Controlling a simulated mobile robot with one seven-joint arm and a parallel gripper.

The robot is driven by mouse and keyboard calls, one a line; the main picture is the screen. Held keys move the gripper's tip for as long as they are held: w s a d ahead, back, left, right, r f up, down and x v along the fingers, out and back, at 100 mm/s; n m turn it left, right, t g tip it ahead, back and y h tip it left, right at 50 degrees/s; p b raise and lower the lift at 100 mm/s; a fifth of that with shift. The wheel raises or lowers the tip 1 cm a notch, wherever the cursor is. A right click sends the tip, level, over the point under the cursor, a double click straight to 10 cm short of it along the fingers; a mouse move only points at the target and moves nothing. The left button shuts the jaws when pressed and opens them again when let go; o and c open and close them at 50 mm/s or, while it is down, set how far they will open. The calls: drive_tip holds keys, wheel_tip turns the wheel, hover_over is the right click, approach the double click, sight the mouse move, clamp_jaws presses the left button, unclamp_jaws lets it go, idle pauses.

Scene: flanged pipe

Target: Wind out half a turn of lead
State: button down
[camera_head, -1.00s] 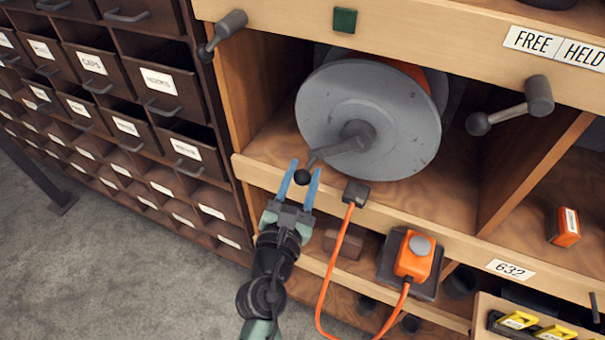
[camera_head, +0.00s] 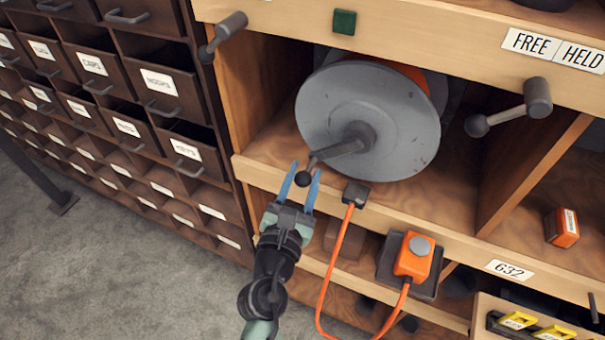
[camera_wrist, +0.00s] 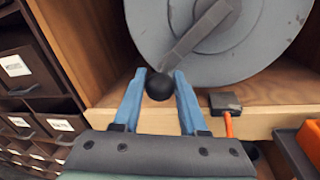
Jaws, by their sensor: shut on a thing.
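A grey cable reel (camera_head: 375,115) sits in the open bay of the wooden shelf, with orange lead showing behind its disc. Its crank (camera_head: 345,148) points down and left from the hub and ends in a dark ball knob (camera_head: 303,179). My gripper (camera_head: 305,178) has its blue fingers shut on the knob; the wrist view shows the black knob (camera_wrist: 159,86) between the fingertips. The orange lead (camera_head: 333,270) hangs from a dark plug (camera_head: 356,193) at the shelf edge and loops down to an orange box with a grey button (camera_head: 414,257).
Dark drawers (camera_head: 120,90) stand at the left. Two lever handles, one upper left (camera_head: 223,33) and one right (camera_head: 515,106), stick out from the cabinet. A green square (camera_head: 344,20) and a FREE/HELD label (camera_head: 555,47) are on the top rail.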

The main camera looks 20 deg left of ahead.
drive_tip(key=d+f+n+g+h+p, duration=0.1)
drive_tip(key=d+f+n+h+p, duration=0.1)
drive_tip(key=d+n+p, duration=0.9)
drive_tip(key=shift+s+f+n+g+p, duration=0.2)
drive_tip(key=shift+f+n+g+p, duration=0.25)
drive_tip(key=shift+n, duration=0.65)
drive_tip(key=shift+r+h, duration=0.15)
drive_tip(key=shift+h, duration=0.15)
drive_tip(key=shift+c, duration=2.3)
unclamp_jaws()
drive_tip(key=shift+s, duration=0.1)
